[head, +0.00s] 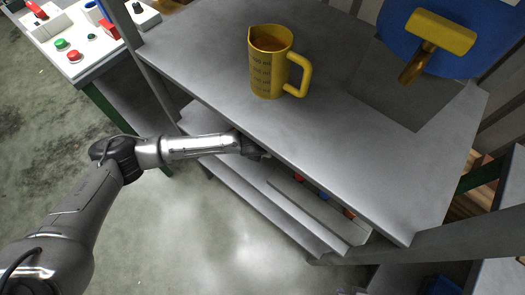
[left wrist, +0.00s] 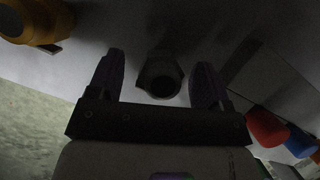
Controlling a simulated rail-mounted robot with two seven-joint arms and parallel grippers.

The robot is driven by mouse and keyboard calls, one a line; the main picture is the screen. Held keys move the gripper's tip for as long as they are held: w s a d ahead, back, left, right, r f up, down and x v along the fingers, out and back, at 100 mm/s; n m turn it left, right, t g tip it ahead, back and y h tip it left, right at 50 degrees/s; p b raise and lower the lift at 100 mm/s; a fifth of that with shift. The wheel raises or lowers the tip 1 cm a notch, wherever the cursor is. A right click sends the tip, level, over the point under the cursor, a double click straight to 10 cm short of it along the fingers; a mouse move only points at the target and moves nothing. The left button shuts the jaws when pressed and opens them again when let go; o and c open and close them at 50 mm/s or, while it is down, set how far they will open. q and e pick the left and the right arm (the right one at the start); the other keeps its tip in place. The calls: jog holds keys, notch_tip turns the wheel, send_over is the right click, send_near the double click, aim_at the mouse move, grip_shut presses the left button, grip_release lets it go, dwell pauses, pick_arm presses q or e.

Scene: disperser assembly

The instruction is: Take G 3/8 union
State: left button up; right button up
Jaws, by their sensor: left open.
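A small dark fitting with a round hole and a roughly hexagonal outline, which looks like the union (left wrist: 160,67), shows in the left wrist view. It lies between the two fingers of my left gripper (left wrist: 158,80), which are spread with a gap on each side of it. In the head view my left arm reaches under the tabletop at the shelf below, and the fingertips are hidden there. The union cannot be made out in the head view. My right gripper is in neither view.
A yellow measuring jug (head: 270,62) stands on the grey tabletop (head: 340,120) above the shelf (head: 290,205). The left wrist view shows a yellow part (left wrist: 35,22) at upper left, and a red part (left wrist: 266,128) and a blue part (left wrist: 299,143) at right. The shelf is dim.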

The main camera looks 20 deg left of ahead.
pick_arm(q)
jog(key=shift+w+f, duration=0.25)
jog(key=shift+f, duration=0.35)
jog(key=shift+r, duration=0.1)
jog(key=c, duration=1.1)
